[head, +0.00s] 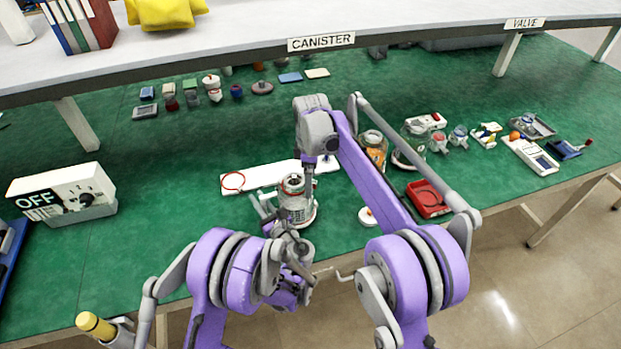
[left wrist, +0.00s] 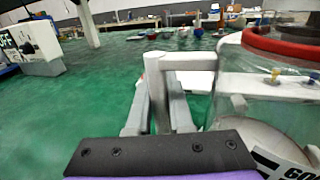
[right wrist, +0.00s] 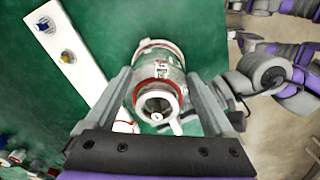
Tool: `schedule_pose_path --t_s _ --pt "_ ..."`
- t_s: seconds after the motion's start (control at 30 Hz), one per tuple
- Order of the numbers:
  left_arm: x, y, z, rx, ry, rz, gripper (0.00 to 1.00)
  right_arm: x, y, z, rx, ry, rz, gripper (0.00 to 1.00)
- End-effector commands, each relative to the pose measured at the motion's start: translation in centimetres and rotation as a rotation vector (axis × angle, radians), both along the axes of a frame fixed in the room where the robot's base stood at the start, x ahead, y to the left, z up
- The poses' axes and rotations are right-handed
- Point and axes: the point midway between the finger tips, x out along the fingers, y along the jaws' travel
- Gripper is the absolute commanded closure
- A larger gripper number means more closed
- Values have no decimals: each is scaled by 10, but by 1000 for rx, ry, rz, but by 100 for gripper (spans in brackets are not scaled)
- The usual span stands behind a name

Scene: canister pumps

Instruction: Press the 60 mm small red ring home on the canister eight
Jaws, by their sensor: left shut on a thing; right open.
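The canister (head: 296,203) is a clear cylinder on a white base, standing upright on the green table. A red ring (left wrist: 285,48) sits around its top in the left wrist view; the ring also shows around the mouth in the right wrist view (right wrist: 171,87). I cannot tell whether it is fully seated. My left gripper (left wrist: 162,105) is shut on the canister's side handle (left wrist: 186,60). My right gripper (right wrist: 160,85) is open above the canister, its fingers on either side of the top; I cannot tell whether they touch the ring. The number eight is not readable.
A white strip (head: 262,177) behind the canister carries another, larger red ring (head: 233,181). A white round piece (head: 367,217) and a red tray (head: 428,199) lie to the right. A white OFF switch box (head: 62,195) stands at left. Green table is clear between box and strip.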

Motion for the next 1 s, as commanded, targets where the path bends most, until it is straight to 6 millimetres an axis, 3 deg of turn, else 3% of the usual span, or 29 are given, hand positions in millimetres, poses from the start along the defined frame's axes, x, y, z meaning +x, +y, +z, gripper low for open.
schedule_pose_path --t_s 0.53,1.0 --pt "0 0 0 0 0 0 100 0 -1 0 0 0 0 12" --pt "0 0 0 0 0 -1 100 -2 -14 0 0 0 -1 12"
